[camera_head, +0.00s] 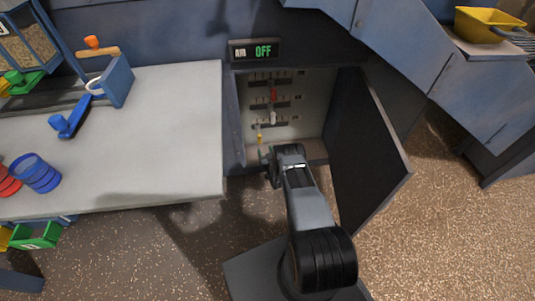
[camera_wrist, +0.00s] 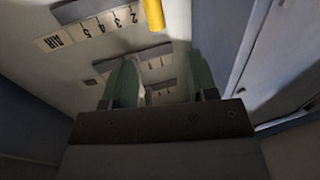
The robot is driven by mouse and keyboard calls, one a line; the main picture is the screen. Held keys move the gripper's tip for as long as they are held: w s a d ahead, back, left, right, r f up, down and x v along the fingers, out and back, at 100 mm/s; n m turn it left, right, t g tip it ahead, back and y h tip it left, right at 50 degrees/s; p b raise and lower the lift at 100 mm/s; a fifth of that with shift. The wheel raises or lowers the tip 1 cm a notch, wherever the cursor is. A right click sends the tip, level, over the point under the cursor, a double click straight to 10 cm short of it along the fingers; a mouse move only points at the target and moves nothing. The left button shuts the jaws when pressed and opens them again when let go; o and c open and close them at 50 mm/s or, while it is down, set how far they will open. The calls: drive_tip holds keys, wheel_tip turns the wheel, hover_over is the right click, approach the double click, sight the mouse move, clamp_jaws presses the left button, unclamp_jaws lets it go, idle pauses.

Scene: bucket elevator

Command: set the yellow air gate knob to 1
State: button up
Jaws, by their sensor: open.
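The yellow air gate knob (camera_head: 259,138) is on the lowest slider row in the open cabinet. In the wrist view the yellow knob (camera_wrist: 154,14) shows at the top edge, partly cut off. The AIR number strip (camera_wrist: 90,28) runs left of it, upside down, with 5, 4, 3 and 2 legible; I cannot read a 1 beside the knob. My gripper (camera_wrist: 162,85) has its two green fingers apart with nothing between them. In the head view my gripper (camera_head: 268,158) is low at the cabinet mouth, just below the knob and apart from it.
A red knob (camera_head: 273,96) and a white knob (camera_head: 272,118) are on the rows above. The display (camera_head: 254,50) over the cabinet reads OFF. The open cabinet door (camera_head: 370,150) stands right of my arm. A grey table (camera_head: 150,150) borders the cabinet on the left.

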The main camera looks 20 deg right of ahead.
drive_tip(key=shift+s+a+p, duration=0.15)
drive_tip(key=shift+s+p, duration=0.25)
drive_tip(key=shift+s, duration=1.3)
